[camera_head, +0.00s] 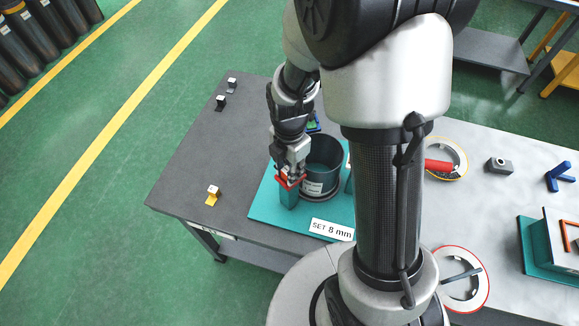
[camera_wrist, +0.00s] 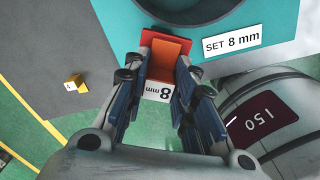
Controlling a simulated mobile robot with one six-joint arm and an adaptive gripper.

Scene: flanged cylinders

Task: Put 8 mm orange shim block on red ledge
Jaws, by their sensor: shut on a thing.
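The orange shim block (camera_wrist: 168,52) with a white "8 mm" label (camera_wrist: 158,91) is between the fingers of my gripper (camera_wrist: 166,74) in the wrist view. My gripper is shut on it. The red ledge (camera_wrist: 152,37) shows around the block's far edge. The block is over the ledge; I cannot tell whether it touches. In the head view my gripper (camera_head: 291,170) is at the red ledge (camera_head: 284,181) on top of a teal post, and the fingers hide the block.
A teal base plate (camera_head: 268,207) carries a dark flanged cylinder (camera_head: 322,160) close right of my gripper and a "SET 8 mm" sign (camera_head: 331,229). A yellow block (camera_head: 213,195) and two small blocks stand on the grey table (camera_head: 190,160), whose left part is mostly clear.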

